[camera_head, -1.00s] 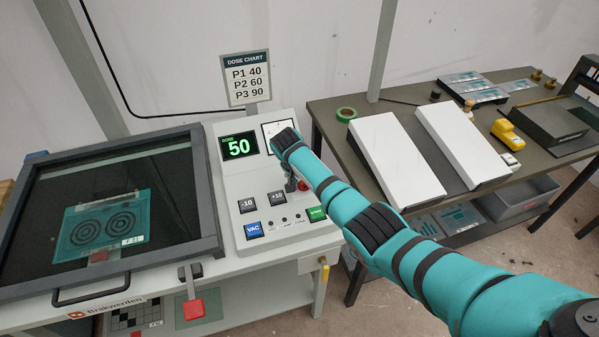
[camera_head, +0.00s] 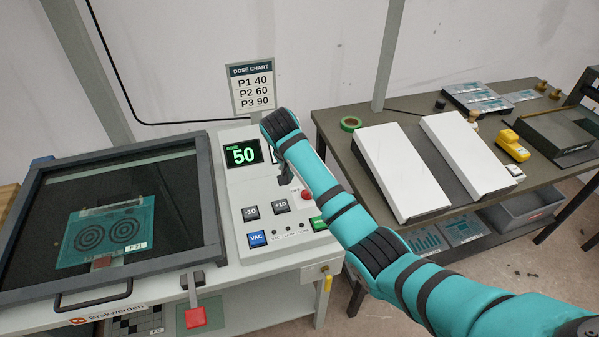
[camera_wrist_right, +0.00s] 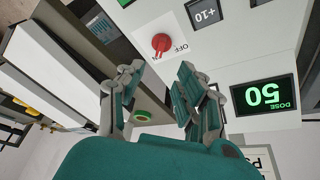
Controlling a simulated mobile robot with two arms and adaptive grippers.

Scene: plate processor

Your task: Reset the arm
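My right arm crosses the head view from the lower right, and its gripper (camera_head: 285,176) hangs over the control panel (camera_head: 236,190). The forearm hides part of this gripper. In the right wrist view its two fingers (camera_wrist_right: 158,88) are apart with nothing between them. A red rotary switch (camera_wrist_right: 161,43) marked OFF lies beyond the fingertips, apart from them; it also shows in the head view (camera_head: 307,195). The dose display (camera_head: 243,154) reads 50, and it is at the right of the wrist view (camera_wrist_right: 264,96). My left gripper is not in view.
Left of the panel, a framed glass lid (camera_head: 210,215) covers a teal plate (camera_head: 85,255). A dose chart (camera_head: 252,85) stands behind the panel. On the right, a table (camera_head: 345,155) holds two white-topped boxes (camera_head: 390,170), green tape (camera_head: 350,123) and a yellow device (camera_head: 512,145).

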